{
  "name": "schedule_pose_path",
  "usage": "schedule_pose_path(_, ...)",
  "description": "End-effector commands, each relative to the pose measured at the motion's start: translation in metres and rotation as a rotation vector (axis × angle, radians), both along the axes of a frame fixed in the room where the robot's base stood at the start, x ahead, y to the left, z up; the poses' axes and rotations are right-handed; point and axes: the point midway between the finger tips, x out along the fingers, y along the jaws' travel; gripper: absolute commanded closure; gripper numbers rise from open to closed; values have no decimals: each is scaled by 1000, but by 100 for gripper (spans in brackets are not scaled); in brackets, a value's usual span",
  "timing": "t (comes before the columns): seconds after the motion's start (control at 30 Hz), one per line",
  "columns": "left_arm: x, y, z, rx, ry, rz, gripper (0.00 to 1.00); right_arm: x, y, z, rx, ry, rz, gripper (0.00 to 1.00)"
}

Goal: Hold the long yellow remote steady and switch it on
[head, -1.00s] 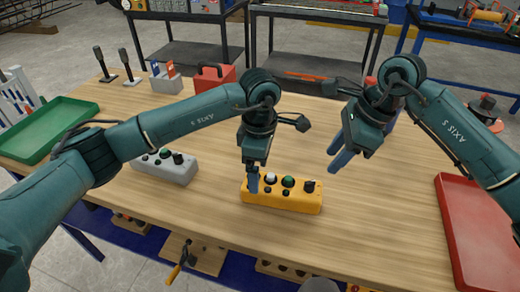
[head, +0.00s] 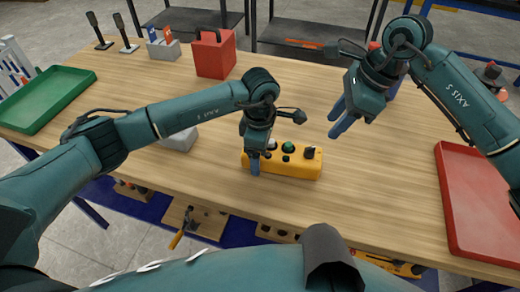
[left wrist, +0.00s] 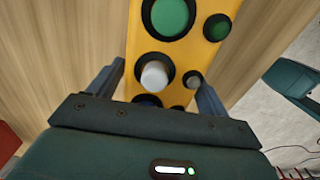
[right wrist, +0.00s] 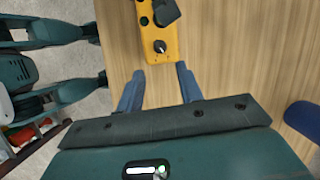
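The yellow remote (head: 292,170) lies on the wooden table in the middle of the head view. It carries a green button (head: 288,147), a black knob (head: 309,151) and a white button (left wrist: 155,74), with smaller buttons beside them. My left gripper (head: 254,165) is at its left end and hides part of it. In the left wrist view its two fingers (left wrist: 158,78) stand apart near the white-button end; I cannot tell whether they touch the casing. My right gripper (head: 336,118) is open and empty above the table, right of the remote; the knob end (right wrist: 160,47) shows beyond its fingers (right wrist: 158,80).
A grey control box (head: 180,138) lies partly behind my left arm. A red box (head: 213,55) stands at the back, a green tray (head: 45,100) at the left and a red tray (head: 480,205) at the right. The table between remote and red tray is clear.

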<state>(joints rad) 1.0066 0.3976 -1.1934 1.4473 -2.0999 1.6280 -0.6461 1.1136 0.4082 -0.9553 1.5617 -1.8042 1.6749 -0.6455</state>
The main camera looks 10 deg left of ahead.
Motion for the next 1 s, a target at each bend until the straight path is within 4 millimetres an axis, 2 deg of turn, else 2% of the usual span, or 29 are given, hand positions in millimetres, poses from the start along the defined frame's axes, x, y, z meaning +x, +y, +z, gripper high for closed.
schedule_pose_path(0.07, 0, 0, 0, 0, 0, 0, 29, 0, 0, 0, 0, 0, 0, 64)
schedule_pose_path(0.57, 0, 0, 0, 0, 0, 0, 70, 0, 0, 0, 0, 0, 0, 64)
schedule_pose_path(0.67, 0, 0, 0, 0, 0, 0, 70, 0, 0, -1, 6, 2, -1, 56)
schedule_pose_path(0.77, 0, 0, 0, 0, 0, 1, 70, -4, 0, -7, 46, 12, -6, 55)
schedule_pose_path(1.0, 0, 0, 0, 0, -1, 1, 70, -22, -5, -36, 332, 36, -75, 55)
